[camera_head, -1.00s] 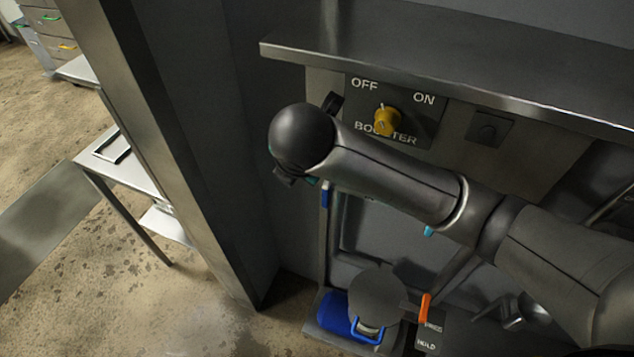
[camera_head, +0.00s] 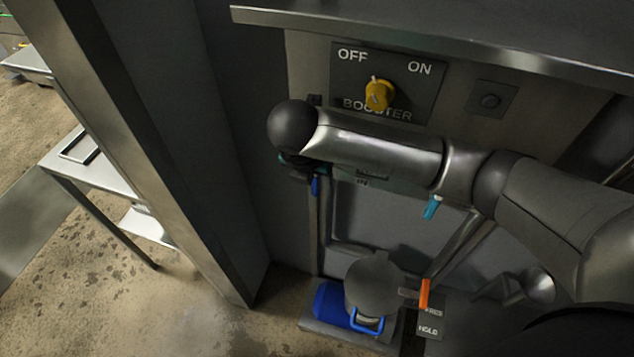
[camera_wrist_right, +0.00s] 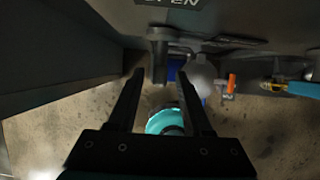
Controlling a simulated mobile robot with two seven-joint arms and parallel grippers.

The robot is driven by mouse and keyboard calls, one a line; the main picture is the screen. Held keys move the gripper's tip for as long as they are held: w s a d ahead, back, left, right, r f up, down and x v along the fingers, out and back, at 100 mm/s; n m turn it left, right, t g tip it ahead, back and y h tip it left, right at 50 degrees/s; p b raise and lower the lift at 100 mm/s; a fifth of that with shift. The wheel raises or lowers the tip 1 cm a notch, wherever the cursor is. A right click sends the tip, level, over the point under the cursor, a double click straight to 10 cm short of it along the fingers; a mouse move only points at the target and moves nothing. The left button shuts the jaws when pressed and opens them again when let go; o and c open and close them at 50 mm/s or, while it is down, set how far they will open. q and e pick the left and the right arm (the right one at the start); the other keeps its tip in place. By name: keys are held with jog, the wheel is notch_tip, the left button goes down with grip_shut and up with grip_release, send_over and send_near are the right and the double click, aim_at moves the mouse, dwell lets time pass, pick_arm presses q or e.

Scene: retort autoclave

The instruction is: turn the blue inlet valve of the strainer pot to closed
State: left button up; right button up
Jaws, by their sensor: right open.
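The strainer pot is a grey round-lidded vessel (camera_head: 375,280) low in the head view, with a blue loop handle (camera_head: 368,325). A small blue lever (camera_head: 315,186), apparently the inlet valve, hangs at the upright pipe left of centre. My right gripper (camera_head: 300,165) is beside this lever, partly hidden behind my arm; I cannot tell whether they touch. In the right wrist view my right gripper (camera_wrist_right: 160,73) is open, with a dark upright part (camera_wrist_right: 158,58) between its fingertips. A blue patch (camera_wrist_right: 173,70) shows there too; which blue part it is stays unclear. My left gripper is not in view.
A booster switch with a yellow knob (camera_head: 378,95) sits above my arm under a steel ledge (camera_head: 440,45). A cyan lever (camera_head: 432,207) and an orange lever (camera_head: 424,294) are to the right. A dark post (camera_head: 150,150) stands left. A blue cylinder (camera_head: 328,303) lies beside the pot.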

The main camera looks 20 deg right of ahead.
aim_at(317, 181)
jog(key=shift+b+x, duration=0.3)
jog(key=shift+x, duration=1.8)
jog(key=shift+c, duration=0.2)
grip_shut()
